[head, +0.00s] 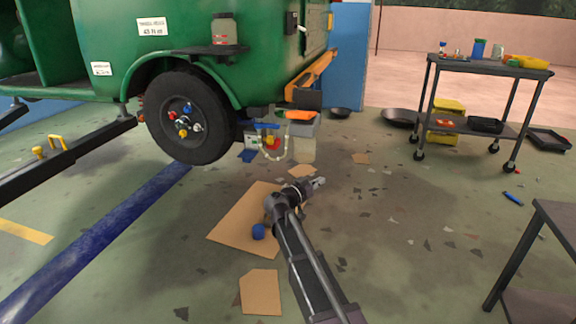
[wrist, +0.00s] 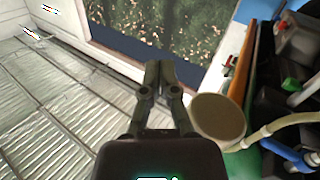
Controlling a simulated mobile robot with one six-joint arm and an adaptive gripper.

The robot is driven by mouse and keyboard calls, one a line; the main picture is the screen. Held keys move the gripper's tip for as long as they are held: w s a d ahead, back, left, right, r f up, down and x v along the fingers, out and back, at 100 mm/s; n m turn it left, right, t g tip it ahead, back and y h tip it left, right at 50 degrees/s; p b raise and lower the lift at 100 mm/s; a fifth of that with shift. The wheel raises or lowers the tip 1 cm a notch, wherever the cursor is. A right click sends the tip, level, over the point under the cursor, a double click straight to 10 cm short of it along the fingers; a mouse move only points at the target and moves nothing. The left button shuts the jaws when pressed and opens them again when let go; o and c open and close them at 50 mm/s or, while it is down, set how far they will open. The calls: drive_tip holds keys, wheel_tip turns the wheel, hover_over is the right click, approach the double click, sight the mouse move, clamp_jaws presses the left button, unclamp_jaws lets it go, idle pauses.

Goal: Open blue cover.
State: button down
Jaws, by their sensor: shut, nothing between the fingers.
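A small blue part (head: 266,126) sits at the top of a white-and-red unit low under the green rickshaw's rear. It may be the blue cover; I cannot tell surely. A blue strip also shows in the wrist view (wrist: 288,153) at the lower right, beside a pale hose. My gripper (head: 319,183) is low over the floor, in front of and below the unit, apart from it. In the wrist view its fingers (wrist: 158,75) are together with nothing between them. The blue part's hinge or edge is too small to make out.
The green rickshaw (head: 110,40) is raised, its black wheel (head: 190,117) left of the unit. An orange bar (head: 312,75) and a grey box (head: 303,128) are close by. A pale hose (head: 287,145) hangs there. A cart (head: 480,125) stands right; cardboard (head: 232,228) lies below my arm.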

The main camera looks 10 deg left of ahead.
drive_tip(key=s+d+f+g+y+p, duration=0.1)
drive_tip(key=s+d+f+g+p, duration=0.15)
drive_tip(key=s+d, duration=0.3)
drive_tip(key=s+d+f+n+g+y+p, duration=0.1)
drive_tip(key=s+d+g+p, duration=0.1)
drive_tip(key=s+d+g, duration=0.35)
drive_tip(key=s+d+f+g+y+p, duration=0.1)
drive_tip(key=s+d+g+p, duration=0.2)
drive_tip(key=d, duration=0.5)
drive_tip(key=s+d+n+g+y+p, duration=0.1)
drive_tip(key=s+n+g+y+p, duration=0.2)
drive_tip(key=s, duration=1.3)
drive_tip(key=n+y+p, duration=0.1)
drive_tip(key=y+p, duration=0.2)
drive_tip(key=y, duration=0.2)
drive_tip(key=shift+s+d+r+n, duration=0.15)
drive_tip(key=shift+d+r+n, duration=0.15)
drive_tip(key=shift+n, duration=0.1)
